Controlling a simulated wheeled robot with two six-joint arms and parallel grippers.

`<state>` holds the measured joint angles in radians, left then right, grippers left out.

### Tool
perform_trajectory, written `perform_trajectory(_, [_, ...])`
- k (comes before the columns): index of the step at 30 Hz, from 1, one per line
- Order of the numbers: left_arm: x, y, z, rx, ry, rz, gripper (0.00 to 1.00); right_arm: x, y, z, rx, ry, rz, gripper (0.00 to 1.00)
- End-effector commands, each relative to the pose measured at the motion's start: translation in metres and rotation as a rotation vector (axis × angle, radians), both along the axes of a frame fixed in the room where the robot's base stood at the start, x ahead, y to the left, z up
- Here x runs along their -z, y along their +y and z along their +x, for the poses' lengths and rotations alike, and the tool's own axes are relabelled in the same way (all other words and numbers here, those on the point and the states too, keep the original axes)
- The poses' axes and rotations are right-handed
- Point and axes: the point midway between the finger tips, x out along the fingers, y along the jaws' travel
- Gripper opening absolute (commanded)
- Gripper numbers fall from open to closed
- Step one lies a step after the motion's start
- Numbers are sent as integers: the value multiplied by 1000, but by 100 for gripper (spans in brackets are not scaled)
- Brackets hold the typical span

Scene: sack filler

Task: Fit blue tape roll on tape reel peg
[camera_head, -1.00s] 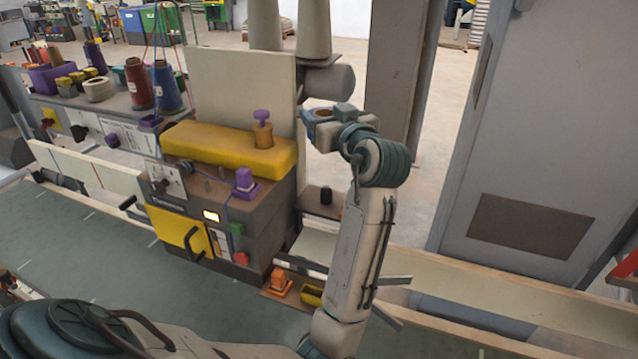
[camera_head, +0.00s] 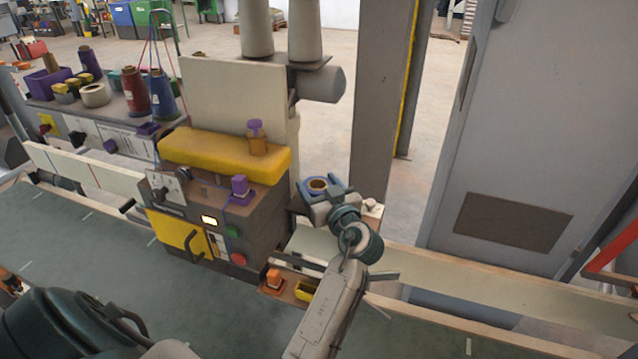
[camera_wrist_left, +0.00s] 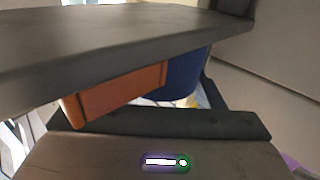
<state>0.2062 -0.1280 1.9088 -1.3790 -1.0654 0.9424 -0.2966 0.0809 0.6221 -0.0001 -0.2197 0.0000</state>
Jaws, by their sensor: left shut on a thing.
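The blue tape roll (camera_head: 307,186) is a short blue ring with an orange-brown core. It lies about flat, at the end of my left arm, to the right of the yellow-topped machine. My left gripper (camera_head: 319,192) is shut on it. In the left wrist view the blue side of the roll (camera_wrist_left: 187,78) and an orange-brown part show beside the dark fingers (camera_wrist_left: 165,105). I cannot make out the tape reel peg now; the roll and gripper cover the area beside the machine. I cannot tell whether the roll touches anything below. My right gripper is not in view.
The machine (camera_head: 185,230) with a yellow pad (camera_head: 220,155) stands just left of the roll. A grey post (camera_head: 378,110) rises behind my gripper. A small tray with an orange piece (camera_head: 274,277) lies below. A grey cabinet (camera_head: 530,130) stands at right.

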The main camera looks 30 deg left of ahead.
Motion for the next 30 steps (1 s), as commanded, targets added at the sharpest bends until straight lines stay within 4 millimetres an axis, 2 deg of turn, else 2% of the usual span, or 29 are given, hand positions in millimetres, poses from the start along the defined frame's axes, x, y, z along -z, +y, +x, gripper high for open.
perform_trajectory(11, [6,0,0,1,-3,-1,36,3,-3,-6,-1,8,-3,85])
perform_trajectory(12, [6,0,0,1,-3,-1,65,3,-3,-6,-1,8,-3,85])
perform_trajectory(15, [5,0,0,1,-2,-1,84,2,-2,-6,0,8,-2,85])
perform_trajectory(26, [1,0,0,1,-2,-1,85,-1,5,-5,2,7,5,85])
perform_trajectory(30, [5,0,3,5,-2,-1,85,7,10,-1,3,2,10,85])
